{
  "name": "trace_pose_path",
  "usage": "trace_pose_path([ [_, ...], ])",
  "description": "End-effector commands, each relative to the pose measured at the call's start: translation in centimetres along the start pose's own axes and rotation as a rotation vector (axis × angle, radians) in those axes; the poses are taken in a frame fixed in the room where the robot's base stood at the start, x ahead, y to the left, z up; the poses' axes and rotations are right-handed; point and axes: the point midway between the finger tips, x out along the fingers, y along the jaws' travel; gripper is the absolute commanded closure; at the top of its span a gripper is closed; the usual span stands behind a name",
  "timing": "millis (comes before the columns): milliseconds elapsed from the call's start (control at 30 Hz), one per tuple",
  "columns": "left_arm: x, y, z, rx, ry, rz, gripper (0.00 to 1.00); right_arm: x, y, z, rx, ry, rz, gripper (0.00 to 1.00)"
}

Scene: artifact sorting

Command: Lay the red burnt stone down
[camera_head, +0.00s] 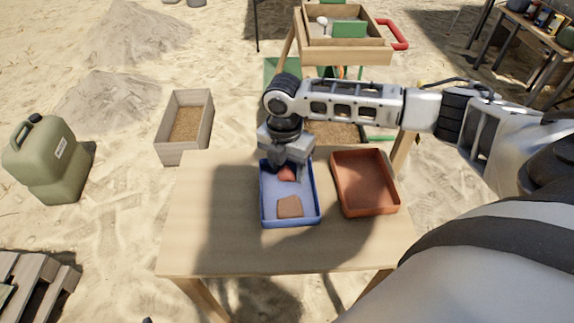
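A small red stone (287,174) shows at the far end of the blue tray (264,206), right under my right gripper (287,168). My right gripper points down over that end of the tray, with its fingers at the stone. The fingers are small and partly shaded, so I cannot tell whether they press on the stone or stand apart around it. A flat brownish-orange piece (290,207) lies in the near half of the blue tray. An empty red-brown tray (364,184) stands to the right. My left gripper is not in view.
Both trays stand on a light wooden table (205,240), clear at its left and front. A wooden box of sand (185,128) and a green canister (47,160) stand on the sand to the left. A wooden sieve frame (345,52) stands behind.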

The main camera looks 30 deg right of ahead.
Motion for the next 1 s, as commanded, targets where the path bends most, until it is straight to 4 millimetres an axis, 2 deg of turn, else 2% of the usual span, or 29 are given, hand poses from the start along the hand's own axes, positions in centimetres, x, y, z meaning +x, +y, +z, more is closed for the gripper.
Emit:
trace_pose_path([
  [167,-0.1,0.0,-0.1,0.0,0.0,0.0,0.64,-1.0,0.1,0.1,0.001,-0.002,0.002,0.49],
  [267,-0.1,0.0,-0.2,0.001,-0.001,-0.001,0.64,-2.7,0.1,0.1,0.0,-0.001,0.004,0.49],
  [500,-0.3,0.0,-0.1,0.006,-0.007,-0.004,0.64,-7.9,0.1,0.1,0.001,-0.002,0.004,0.49],
  [700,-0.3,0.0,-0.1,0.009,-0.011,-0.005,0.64,-11.1,0.1,0.0,0.0,0.0,0.003,0.49],
  [800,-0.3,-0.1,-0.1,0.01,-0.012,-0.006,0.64,-11.9,0.0,0.1,0.001,-0.001,0.001,0.49],
  [1000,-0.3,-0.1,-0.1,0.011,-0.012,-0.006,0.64,-12.3,0.0,0.0,0.001,0.0,0.0,0.49],
])
